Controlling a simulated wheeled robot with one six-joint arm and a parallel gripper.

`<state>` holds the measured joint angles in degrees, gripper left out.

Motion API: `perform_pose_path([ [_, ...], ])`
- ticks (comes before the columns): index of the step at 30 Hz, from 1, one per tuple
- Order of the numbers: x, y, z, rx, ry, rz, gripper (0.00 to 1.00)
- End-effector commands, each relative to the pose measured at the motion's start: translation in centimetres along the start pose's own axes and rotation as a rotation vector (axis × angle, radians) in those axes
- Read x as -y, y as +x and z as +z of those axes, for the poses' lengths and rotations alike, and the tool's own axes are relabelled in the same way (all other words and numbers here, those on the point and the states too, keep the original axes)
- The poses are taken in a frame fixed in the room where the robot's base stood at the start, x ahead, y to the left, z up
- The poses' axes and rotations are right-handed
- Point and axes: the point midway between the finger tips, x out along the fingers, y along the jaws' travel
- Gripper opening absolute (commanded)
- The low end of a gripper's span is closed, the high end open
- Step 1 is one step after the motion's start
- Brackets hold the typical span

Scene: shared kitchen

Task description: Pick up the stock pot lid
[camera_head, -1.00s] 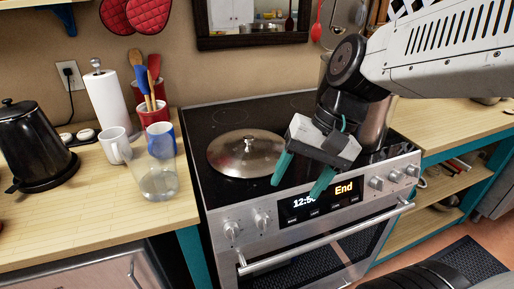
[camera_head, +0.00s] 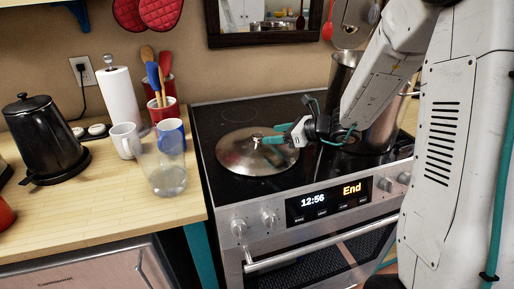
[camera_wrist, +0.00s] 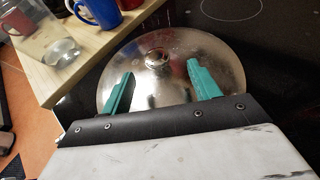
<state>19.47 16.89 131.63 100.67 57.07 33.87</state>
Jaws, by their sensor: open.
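The stock pot lid (camera_head: 240,155) is a shiny round metal dome lying on the black cooktop, towards its left side. Its knob (camera_wrist: 155,58) shows in the wrist view, ahead of the fingertips. My gripper (camera_head: 262,138) has teal fingers and reaches in from the right over the lid. In the wrist view my gripper (camera_wrist: 157,75) is open, with one finger on each side of the knob's line and nothing between them. The lid (camera_wrist: 160,90) fills the space beneath the fingers. I cannot tell whether the fingers touch it.
A tall metal pot (camera_head: 380,125) stands on the cooktop's right, behind my arm.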

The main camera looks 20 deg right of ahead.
Motion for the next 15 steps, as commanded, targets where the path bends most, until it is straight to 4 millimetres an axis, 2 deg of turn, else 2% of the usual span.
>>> perform_pose_path([
  [9,-0.5,4.5,-0.1,-0.001,-0.002,0.004,0.61],
  [15,-0.4,5.5,-0.1,0.0,-0.002,0.002,0.61],
])
